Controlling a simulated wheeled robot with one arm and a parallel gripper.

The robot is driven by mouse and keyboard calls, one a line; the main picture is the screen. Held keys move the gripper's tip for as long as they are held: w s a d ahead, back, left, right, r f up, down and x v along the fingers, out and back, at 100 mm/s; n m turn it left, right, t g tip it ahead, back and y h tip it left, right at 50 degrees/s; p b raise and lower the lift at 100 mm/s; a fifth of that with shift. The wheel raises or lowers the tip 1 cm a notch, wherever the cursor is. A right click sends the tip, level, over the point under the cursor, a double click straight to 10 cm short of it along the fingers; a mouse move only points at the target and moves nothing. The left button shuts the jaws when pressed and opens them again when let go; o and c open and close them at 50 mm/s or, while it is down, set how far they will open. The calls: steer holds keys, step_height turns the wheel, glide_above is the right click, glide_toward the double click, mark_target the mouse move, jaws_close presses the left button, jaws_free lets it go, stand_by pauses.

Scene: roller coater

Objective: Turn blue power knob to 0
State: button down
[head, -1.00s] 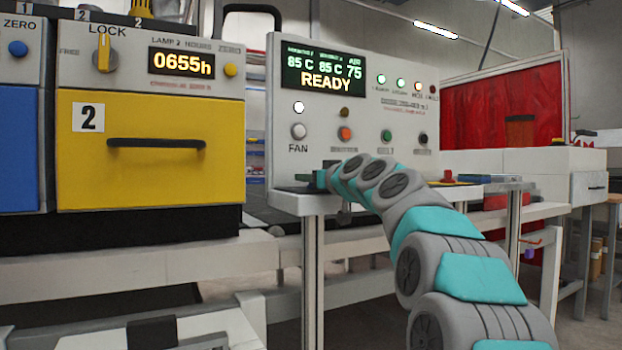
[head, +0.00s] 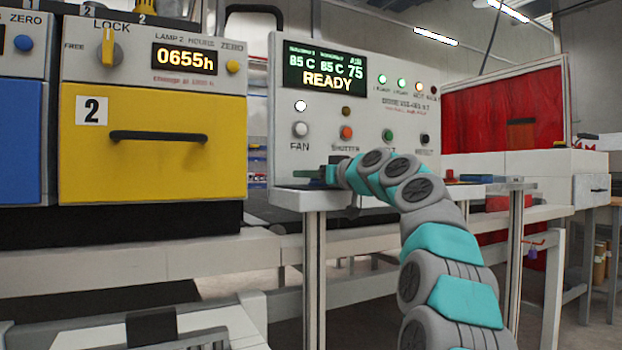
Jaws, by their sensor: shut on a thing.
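My arm reaches from the lower right to the grey control console. My gripper (head: 330,174) is at its far end, low in front of the console face, near the shelf's left end. It is small and partly hidden by my wrist. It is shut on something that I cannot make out. No blue power knob can be made out clearly. A round blue knob (head: 23,43) under the word ZERO is on the blue unit (head: 20,140) at the far left, well apart from my gripper.
The console (head: 290,160) reads READY and has several buttons, including FAN (head: 300,129). The yellow unit (head: 150,170) has a LOCK knob (head: 108,50) and a protruding black handle (head: 158,136). The white shelf (head: 300,198) lies below my gripper. Small red and blue items sit right of my arm.

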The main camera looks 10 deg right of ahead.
steer(key=shift+a+r+n+g+y+p, duration=0.1)
steer(key=shift+r+n+g+y+p, duration=0.05)
steer(key=shift+n+g+y+p, duration=0.65)
steer(key=shift+s+y, duration=0.15)
steer(key=shift+y, duration=0.35)
steer(key=shift+f+p, duration=0.2)
steer(key=shift+p, duration=0.1)
steer(key=shift+f+n, duration=0.1)
steer(key=shift+n, duration=0.2)
steer(key=shift+c, duration=1.8)
jaws_free()
steer(key=shift+s, duration=0.1)
steer(key=shift+b+v, duration=1.35)
steer(key=shift+v, duration=2.5)
